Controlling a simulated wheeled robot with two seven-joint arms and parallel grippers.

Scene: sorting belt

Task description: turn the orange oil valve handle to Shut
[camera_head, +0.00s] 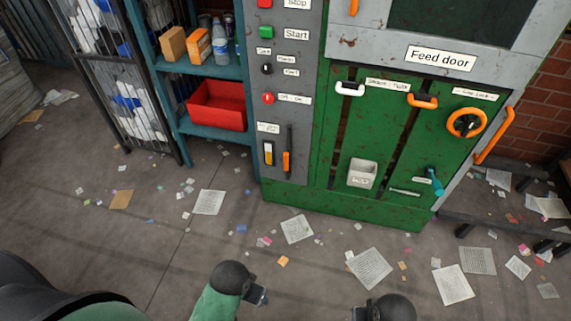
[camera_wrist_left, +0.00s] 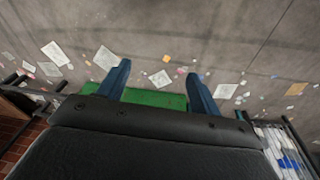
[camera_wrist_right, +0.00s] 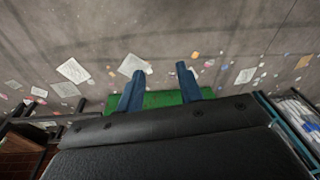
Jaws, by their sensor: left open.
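An orange lever (camera_head: 287,160) hangs straight down on the lower grey panel of the machine, next to a small gauge with yellow in it (camera_head: 268,153). The label above them (camera_head: 268,128) is too small to read, so I cannot confirm that this is the oil valve handle. My left gripper (camera_head: 258,296) is low in front of the machine, well away from the lever. Its fingers are apart and empty in the left wrist view (camera_wrist_left: 158,68). My right gripper (camera_head: 359,313) is at the bottom edge, also away from it. Its fingers are apart and empty in the right wrist view (camera_wrist_right: 160,68).
The green door carries an orange wheel (camera_head: 467,122), an orange slot handle (camera_head: 422,101), a white one (camera_head: 350,89) and a teal lever (camera_head: 434,182). A shelf with a red bin (camera_head: 217,104) stands left.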

